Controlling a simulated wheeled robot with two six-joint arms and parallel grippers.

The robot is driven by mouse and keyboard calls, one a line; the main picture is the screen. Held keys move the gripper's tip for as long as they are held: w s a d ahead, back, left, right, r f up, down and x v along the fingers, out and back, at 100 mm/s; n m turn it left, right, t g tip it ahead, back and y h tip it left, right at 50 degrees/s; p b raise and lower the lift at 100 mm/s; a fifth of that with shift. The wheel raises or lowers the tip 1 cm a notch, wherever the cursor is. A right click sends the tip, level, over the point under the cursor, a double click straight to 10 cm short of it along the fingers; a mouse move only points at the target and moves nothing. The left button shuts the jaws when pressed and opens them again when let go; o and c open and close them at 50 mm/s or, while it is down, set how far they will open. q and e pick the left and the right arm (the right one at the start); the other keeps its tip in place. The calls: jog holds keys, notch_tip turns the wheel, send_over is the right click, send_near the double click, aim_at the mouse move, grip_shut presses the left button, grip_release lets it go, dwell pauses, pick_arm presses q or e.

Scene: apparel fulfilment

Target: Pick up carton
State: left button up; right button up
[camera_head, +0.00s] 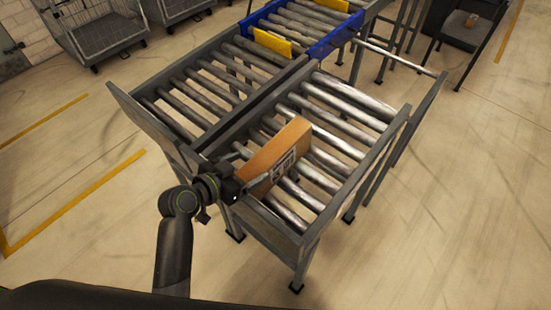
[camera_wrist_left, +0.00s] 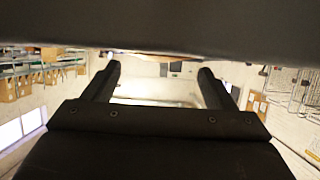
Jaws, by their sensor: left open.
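An orange-brown carton (camera_head: 277,152) with a printed label on its near side rests on the front roller conveyor (camera_head: 378,158), by the divider rail. My left gripper (camera_head: 236,180) is at the carton's lower left end in the head view. Its fingers are hard to make out there, and I cannot tell whether they touch the carton. In the left wrist view the two fingers of my left gripper (camera_wrist_left: 158,75) stand wide apart with nothing clearly between them. A dark surface covers the top of that view. My right gripper is not in view.
A second roller lane (camera_head: 185,100) lies left of the divider. Yellow stops (camera_head: 272,43) and a blue frame (camera_head: 333,38) cross the conveyor behind. Wire cage carts (camera_head: 100,32) stand at the back left. Floor on both sides is clear.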

aim_at(260, 162)
pick_arm(q)
jog(key=shift+p+x, duration=0.45)
jog(key=shift+x, duration=1.75)
jog(key=shift+d, duration=0.1)
grip_shut()
